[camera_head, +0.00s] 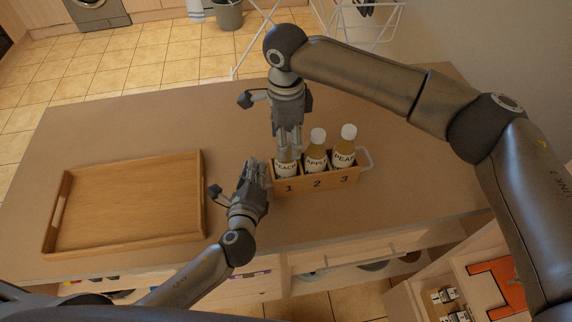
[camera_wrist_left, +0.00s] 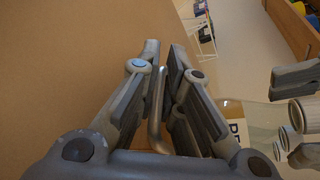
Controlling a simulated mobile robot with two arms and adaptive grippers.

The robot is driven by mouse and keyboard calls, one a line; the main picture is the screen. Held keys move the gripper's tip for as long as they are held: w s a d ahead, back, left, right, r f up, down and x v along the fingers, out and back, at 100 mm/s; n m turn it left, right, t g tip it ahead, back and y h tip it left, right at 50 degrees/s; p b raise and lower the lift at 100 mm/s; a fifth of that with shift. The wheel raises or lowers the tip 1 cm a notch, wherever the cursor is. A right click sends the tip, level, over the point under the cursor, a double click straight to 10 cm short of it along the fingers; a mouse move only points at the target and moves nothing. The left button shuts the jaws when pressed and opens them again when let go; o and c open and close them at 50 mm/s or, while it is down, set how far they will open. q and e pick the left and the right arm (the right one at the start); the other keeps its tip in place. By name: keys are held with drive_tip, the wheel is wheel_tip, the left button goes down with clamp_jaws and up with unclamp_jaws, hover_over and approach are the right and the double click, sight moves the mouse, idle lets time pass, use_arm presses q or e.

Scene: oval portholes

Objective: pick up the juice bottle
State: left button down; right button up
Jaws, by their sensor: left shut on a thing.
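A wooden carrier (camera_head: 302,186) with slots marked 1, 2 and 3 stands on the table. The peach juice bottle (camera_head: 286,171) is upright in slot 1, the apple bottle (camera_head: 316,160) in slot 2 and the pear bottle (camera_head: 344,156) in slot 3. My right gripper (camera_head: 288,148) points down over the peach bottle, its fingers at the neck and hiding the cap; its grip is unclear. My left gripper (camera_head: 258,172) is at the carrier's left end. In the left wrist view, it is shut on the carrier's metal handle (camera_wrist_left: 155,110).
An empty wooden tray (camera_head: 130,205) with raised sides lies on the left of the table (camera_head: 110,125). The table behind the tray is clear. Another metal handle (camera_head: 366,159) sticks out at the carrier's right end. A white rack (camera_head: 375,25) stands behind the table.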

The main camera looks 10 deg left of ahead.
drive_tip(key=shift+c, duration=0.4)
clamp_jaws()
drive_tip(key=shift+r, duration=0.1)
wheel_tip(320, 180, up, 18)
idle(0.6)
idle(0.3)
use_arm(q)
drive_tip(key=c, duration=1.5)
unclamp_jaws()
